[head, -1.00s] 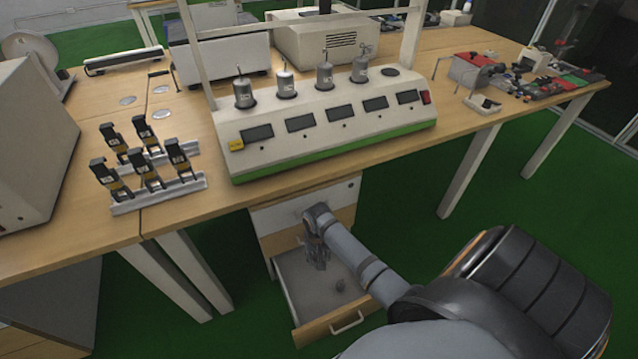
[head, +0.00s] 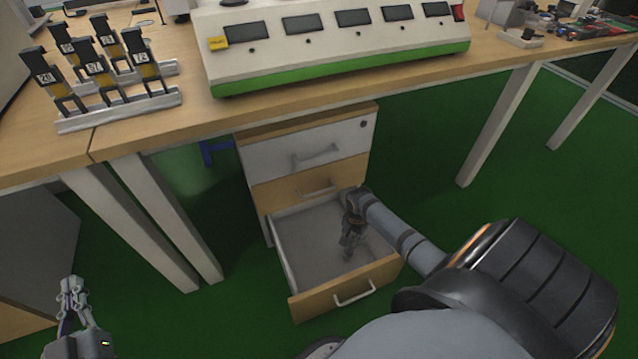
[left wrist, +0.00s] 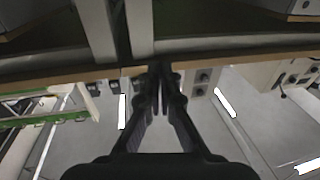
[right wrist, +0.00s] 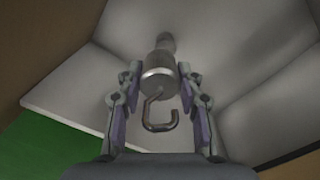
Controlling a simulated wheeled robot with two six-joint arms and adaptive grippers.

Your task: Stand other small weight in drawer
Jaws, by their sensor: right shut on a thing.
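A small metal weight (right wrist: 160,65) with a bent wire hook shows in the right wrist view, its hook towards the camera. My right gripper (right wrist: 160,80) has its fingers on both sides of the weight and is shut on it. In the head view my right gripper (head: 350,245) points down inside the open drawer (head: 300,255), close above its floor; the weight cannot be made out there. My left gripper (head: 73,288) is at the lower left, away from the drawer. In the left wrist view its fingers (left wrist: 160,70) meet and hold nothing.
The drawer is the lowest of a cabinet (head: 290,150) under the table (head: 190,120); its wooden front (head: 320,302) is nearest me. A tester with displays (head: 330,50) and a rack of numbered clips (head: 115,105) stand above on the table. Table legs (head: 140,220) are left of the cabinet.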

